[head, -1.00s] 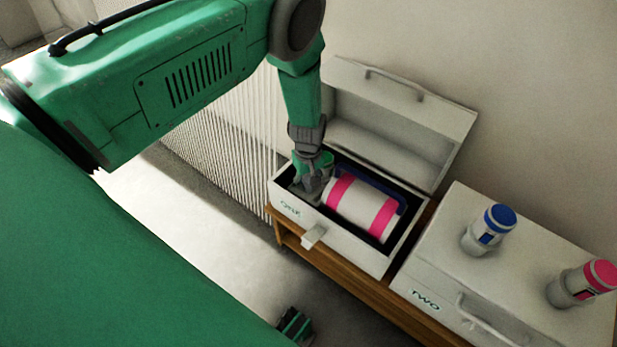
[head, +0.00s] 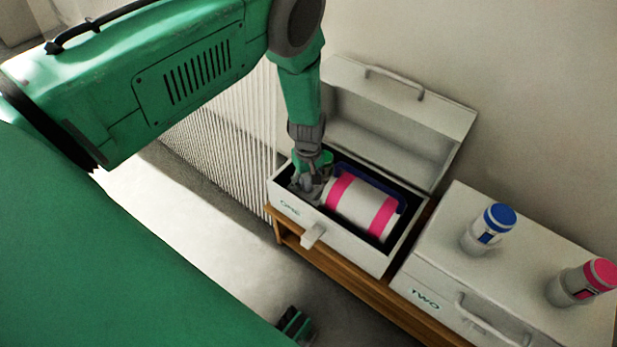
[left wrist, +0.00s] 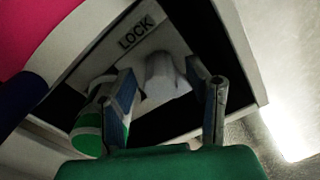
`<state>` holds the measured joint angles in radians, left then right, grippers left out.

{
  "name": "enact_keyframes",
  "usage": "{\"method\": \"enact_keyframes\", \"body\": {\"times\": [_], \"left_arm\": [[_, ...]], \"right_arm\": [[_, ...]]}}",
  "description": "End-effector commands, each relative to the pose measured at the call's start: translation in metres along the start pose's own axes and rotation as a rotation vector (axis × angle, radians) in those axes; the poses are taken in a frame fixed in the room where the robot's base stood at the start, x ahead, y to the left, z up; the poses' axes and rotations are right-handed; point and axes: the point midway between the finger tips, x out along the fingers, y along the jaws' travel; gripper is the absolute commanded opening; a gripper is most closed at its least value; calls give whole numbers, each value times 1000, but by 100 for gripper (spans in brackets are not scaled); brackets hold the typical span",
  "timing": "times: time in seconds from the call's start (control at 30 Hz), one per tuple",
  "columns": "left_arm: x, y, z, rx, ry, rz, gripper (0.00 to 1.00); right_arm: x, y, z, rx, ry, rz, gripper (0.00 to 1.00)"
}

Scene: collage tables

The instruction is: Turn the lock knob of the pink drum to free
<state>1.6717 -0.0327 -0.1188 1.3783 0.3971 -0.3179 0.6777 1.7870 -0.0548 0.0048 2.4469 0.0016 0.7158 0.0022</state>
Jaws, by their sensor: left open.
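The pink drum (head: 354,210), white with two pink bands and a dark blue handle (head: 370,188), lies on its side in open box ONE (head: 345,251). My left gripper (head: 309,188) points down inside the box at the drum's left end. In the left wrist view the drum's pink band (left wrist: 40,30) fills the upper left corner. A pale knob (left wrist: 160,76) stands below a "LOCK" label (left wrist: 136,33). The fingers of my left gripper (left wrist: 167,92) are open, one on each side of the knob in the picture. Contact cannot be told.
Box ONE's lid (head: 400,110) stands open against the wall. Closed box TWO (head: 440,265) is to the right, bearing a blue-capped bottle (head: 488,230) and a pink-capped bottle (head: 582,283). A green-and-white round object (left wrist: 88,130) shows beside the left finger in the wrist view.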

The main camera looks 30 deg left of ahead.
Motion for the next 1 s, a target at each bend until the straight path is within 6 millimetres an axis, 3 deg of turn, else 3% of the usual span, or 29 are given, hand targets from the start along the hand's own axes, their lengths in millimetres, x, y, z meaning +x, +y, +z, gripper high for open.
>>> {"method": "enact_keyframes", "body": {"times": [0.53, 0.7, 1.0], "left_arm": [[-101, 2, 0, 2, 0, 1, 44], [-112, 1, 0, 1, -1, -1, 44], [-113, 1, 0, 1, -1, -1, 44]], "right_arm": [[0, 0, 0, 0, 1, 0, 40], [0, 0, 0, 0, 1, 0, 40], [1, 0, -2, 0, -2, 0, 40]]}}
